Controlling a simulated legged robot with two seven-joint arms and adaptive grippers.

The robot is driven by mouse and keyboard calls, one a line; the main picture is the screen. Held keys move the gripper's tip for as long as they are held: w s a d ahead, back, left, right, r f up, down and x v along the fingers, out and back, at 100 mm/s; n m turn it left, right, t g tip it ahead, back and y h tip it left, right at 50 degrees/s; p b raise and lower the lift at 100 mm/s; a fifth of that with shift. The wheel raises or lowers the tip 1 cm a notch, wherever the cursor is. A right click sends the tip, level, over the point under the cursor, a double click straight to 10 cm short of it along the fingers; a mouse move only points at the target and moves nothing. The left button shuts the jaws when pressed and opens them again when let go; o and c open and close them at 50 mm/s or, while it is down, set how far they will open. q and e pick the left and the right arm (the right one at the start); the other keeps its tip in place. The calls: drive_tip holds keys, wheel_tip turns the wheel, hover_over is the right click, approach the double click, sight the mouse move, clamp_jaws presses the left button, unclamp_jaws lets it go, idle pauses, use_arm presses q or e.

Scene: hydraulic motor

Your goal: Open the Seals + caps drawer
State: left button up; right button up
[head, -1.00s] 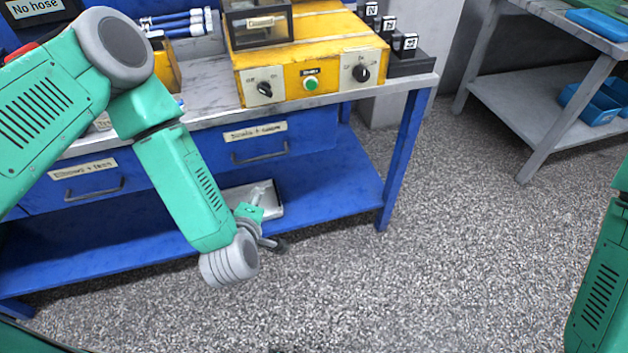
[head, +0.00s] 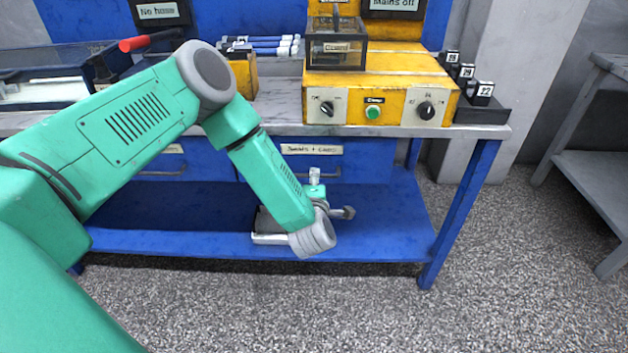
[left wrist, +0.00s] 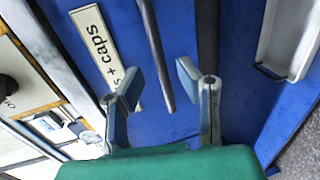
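The Seals + caps drawer (head: 360,163) is the blue drawer under the bench's right part, and it looks shut. Its pale label (head: 311,149) reads in part in the left wrist view, "s + caps" (left wrist: 97,45). Its dark bar handle (left wrist: 156,55) runs between the fingers there; in the head view my arm and gripper mostly cover it. My left gripper (left wrist: 157,85) is open, one finger on each side of the bar, with gaps to it. In the head view the left gripper (head: 318,185) is in front of the drawer. My right gripper is not in view.
A second drawer handle (head: 160,172) is to the left, behind my arm. A grey tray (head: 272,238) lies on the blue lower shelf (head: 380,225). A yellow control box (head: 385,85) stands on the bench top. Open floor (head: 400,320) lies in front.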

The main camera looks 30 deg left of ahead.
sight(308, 176)
use_arm(q)
drive_tip(key=shift+w+a+f, duration=0.2)
drive_tip(key=shift+w+a, duration=0.15)
drive_tip(key=shift+a, duration=0.25)
drive_tip(key=shift+w+a+f, duration=0.25)
drive_tip(key=shift+w+a, duration=0.15)
drive_tip(key=shift+a, duration=0.2)
drive_tip(key=shift+w+a+f, duration=0.2)
drive_tip(key=shift+w+a, duration=0.15)
drive_tip(key=shift+a, duration=0.25)
drive_tip(key=shift+d+r, duration=0.15)
drive_tip(key=shift+d, duration=0.3)
clamp_jaws()
drive_tip(key=shift+d+r, duration=0.2)
drive_tip(key=shift+d, duration=0.25)
drive_tip(key=shift+a+f, duration=0.1)
drive_tip(key=shift+a, duration=0.05)
